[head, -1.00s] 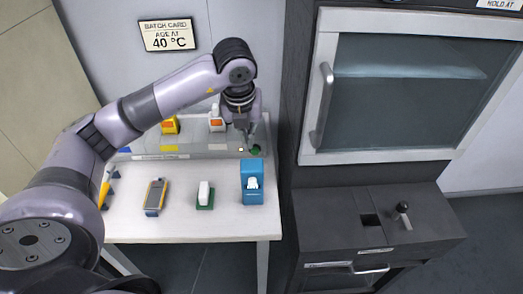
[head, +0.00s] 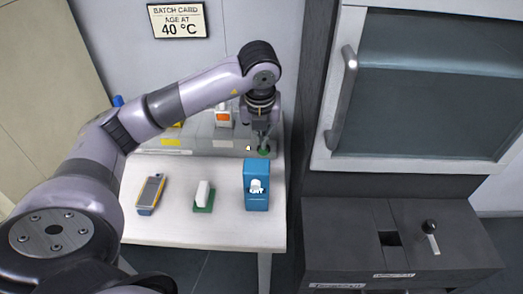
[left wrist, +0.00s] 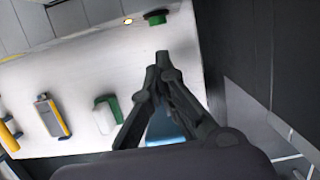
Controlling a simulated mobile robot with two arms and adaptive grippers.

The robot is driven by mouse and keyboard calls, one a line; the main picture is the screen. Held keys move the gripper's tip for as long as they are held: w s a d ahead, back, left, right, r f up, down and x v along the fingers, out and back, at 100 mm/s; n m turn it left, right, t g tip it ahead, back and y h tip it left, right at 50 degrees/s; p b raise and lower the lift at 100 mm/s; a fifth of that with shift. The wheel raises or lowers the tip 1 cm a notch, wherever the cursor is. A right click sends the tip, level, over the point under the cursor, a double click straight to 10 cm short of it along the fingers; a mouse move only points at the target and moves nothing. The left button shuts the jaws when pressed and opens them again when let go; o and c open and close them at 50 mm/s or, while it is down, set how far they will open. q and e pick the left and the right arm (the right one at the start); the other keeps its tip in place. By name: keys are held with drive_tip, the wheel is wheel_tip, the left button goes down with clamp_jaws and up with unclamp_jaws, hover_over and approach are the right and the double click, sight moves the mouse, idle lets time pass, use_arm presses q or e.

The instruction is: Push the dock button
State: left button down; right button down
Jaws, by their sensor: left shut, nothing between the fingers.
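The green dock button (head: 264,152) sits at the right end of the grey dock at the back of the table. It also shows at the top of the left wrist view (left wrist: 157,18). A small lit lamp (head: 249,148) is just left of it. My left gripper (head: 263,142) is shut and empty, pointing down by the button and partly covering it in the head view. In the left wrist view its fingertips (left wrist: 164,60) are seen apart from the button. Whether they touch is hard to tell from the head view. My right gripper is not in view.
The white table (head: 226,228) holds a blue holder (head: 257,200) with a white item, a white block on a green base (head: 203,195), and a yellow-grey handheld device (head: 150,194). A dark cabinet (head: 345,222) stands right of the table.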

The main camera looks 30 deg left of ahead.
sight(263, 151)
use_arm(q)
drive_tip(key=p+x, duration=0.1)
drive_tip(key=x, duration=0.8)
drive_tip(key=shift+a+f, duration=0.1)
drive_tip(key=shift+f, duration=0.3)
drive_tip(key=shift+w, duration=0.1)
